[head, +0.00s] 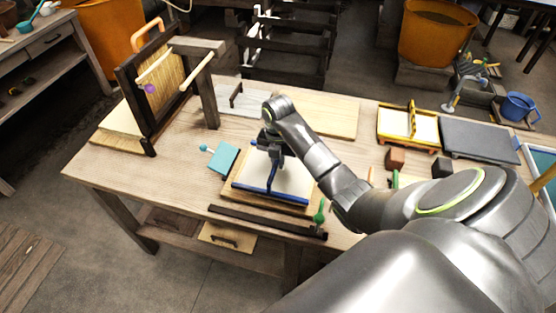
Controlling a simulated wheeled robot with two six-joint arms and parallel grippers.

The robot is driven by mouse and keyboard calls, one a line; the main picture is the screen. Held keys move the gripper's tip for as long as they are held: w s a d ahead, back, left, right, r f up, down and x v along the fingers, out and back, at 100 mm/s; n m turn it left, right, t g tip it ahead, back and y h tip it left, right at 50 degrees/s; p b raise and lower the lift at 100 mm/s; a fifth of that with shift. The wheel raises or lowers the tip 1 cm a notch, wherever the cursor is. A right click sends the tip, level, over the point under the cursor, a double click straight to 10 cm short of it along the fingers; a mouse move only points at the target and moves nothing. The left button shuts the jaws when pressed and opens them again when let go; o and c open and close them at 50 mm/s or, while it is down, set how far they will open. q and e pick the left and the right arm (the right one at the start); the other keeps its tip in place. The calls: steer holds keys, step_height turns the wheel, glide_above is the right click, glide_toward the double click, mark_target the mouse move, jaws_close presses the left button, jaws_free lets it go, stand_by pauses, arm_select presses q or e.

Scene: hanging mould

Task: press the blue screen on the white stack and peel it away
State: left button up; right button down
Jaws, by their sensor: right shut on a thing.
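The blue screen (270,192) lies flat over the white stack (294,181), near the front middle of the wooden table. Its long front bar and a blue middle bar show. The white stack rests on a wooden board (253,199). My right gripper (273,156) reaches in from the right and points down over the back part of the screen, shut on it. My right forearm hides the back right of the screen and stack. I cannot tell whether the screen touches the stack all over. My left gripper is not in view.
A teal paddle (222,158) lies just left of the board. A dark bar (265,222) and a green-knobbed piece (320,212) are in front. A wooden upright frame (150,88) stands at the left. A yellow-framed tray (408,127) and a dark slab (481,139) lie at right.

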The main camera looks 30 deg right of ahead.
steer(key=shift+f+b, duration=0.55)
steer(key=shift+f, duration=0.2)
stand_by(0.4)
steer(key=shift+s+f, duration=0.15)
steer(key=shift+f, duration=0.05)
stand_by(1.4)
steer(key=shift+r, duration=0.15)
steer(key=shift+r+p, duration=1.05)
steer(key=shift+r, duration=0.2)
step_height(320, 180, up, 7)
steer(key=p, duration=0.6)
